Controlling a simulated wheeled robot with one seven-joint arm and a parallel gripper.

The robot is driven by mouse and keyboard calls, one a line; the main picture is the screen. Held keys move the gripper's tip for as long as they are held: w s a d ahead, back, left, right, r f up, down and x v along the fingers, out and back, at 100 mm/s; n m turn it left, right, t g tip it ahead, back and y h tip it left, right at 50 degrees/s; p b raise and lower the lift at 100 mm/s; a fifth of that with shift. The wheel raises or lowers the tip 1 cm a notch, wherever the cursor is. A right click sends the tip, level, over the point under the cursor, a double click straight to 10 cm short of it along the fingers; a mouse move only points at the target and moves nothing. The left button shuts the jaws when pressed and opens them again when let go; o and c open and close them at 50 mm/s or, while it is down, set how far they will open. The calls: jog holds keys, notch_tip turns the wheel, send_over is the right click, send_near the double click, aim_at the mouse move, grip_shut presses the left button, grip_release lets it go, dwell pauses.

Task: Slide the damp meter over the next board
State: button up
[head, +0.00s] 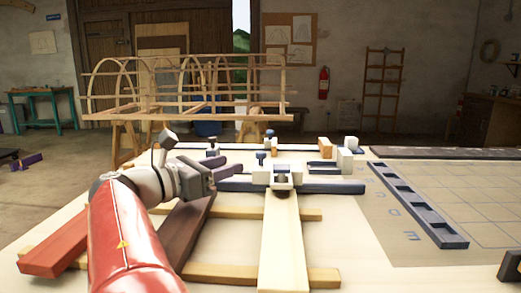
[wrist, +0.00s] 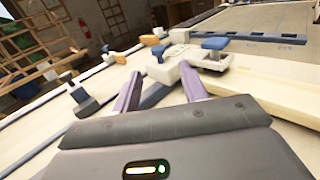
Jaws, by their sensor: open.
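A pale board (head: 283,245) runs from the table's front to a white fixture (head: 283,178) with a dark round front part. A dark brown board (head: 195,228) and a red board (head: 72,243) lie to its left. I cannot tell for sure which piece is the damp meter. My gripper (head: 233,176) is open, left of the white fixture. In the wrist view, its two fingers (wrist: 160,88) point towards a cream block (wrist: 159,72) with a blue knob; nothing is visibly held. Beside that block is a blue-topped piece (wrist: 214,44). My arm hides part of the dark and red boards.
Wooden battens (head: 310,275) lie crosswise under the boards. A dark blue slotted rack (head: 418,205) lies at the right, beside a gridded mat (head: 470,195). Small blocks and clamps (head: 345,158) stand at the back. A hooped lath frame (head: 185,90) stands beyond the table.

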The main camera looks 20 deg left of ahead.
aim_at(257, 155)
jog(key=shift+w+d, duration=0.1)
jog(key=shift+w, duration=0.5)
jog(key=x, duration=0.7)
jog(key=shift+w+d, duration=0.15)
grip_shut()
